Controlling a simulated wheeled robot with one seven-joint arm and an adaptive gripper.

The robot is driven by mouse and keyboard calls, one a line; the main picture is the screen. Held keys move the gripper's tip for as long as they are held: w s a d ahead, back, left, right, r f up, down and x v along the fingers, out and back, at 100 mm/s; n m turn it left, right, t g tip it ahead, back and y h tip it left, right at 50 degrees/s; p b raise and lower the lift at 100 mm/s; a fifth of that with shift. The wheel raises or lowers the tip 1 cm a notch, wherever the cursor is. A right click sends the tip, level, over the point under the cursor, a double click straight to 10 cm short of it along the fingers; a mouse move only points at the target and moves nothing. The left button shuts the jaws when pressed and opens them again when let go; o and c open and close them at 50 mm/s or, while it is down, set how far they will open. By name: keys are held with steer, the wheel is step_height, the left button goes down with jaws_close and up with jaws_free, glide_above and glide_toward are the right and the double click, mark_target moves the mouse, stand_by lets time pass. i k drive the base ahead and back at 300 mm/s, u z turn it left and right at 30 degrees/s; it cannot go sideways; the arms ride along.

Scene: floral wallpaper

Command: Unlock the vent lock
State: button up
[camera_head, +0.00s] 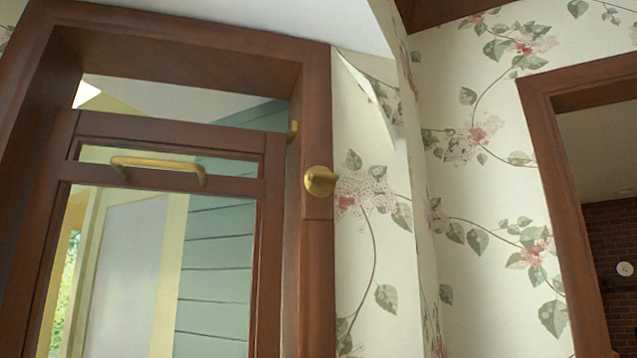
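A brass knob-like lock (320,181) with a short lever sits on the right jamb of the brown wooden frame. Its lever end points to the right in the picture. A brown wooden sash (268,260) with glass panes stands in the frame, to the left of the lock. A brass bar handle (157,166) runs across the upper rail of the sash. A small brass piece (292,131) shows at the inner edge of the right jamb, above the lock. My gripper is not in view.
Floral wallpaper (460,230) covers the wall to the right of the frame, and a strip peels near the top. A second brown-framed opening (565,190) stands at the far right, with a brick wall (612,245) beyond. Nothing stands in front of the lock.

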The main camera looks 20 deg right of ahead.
mark_target(320, 181)
steer(key=z, duration=3.1)
steer(key=k, duration=1.35)
steer(key=u, duration=1.6)
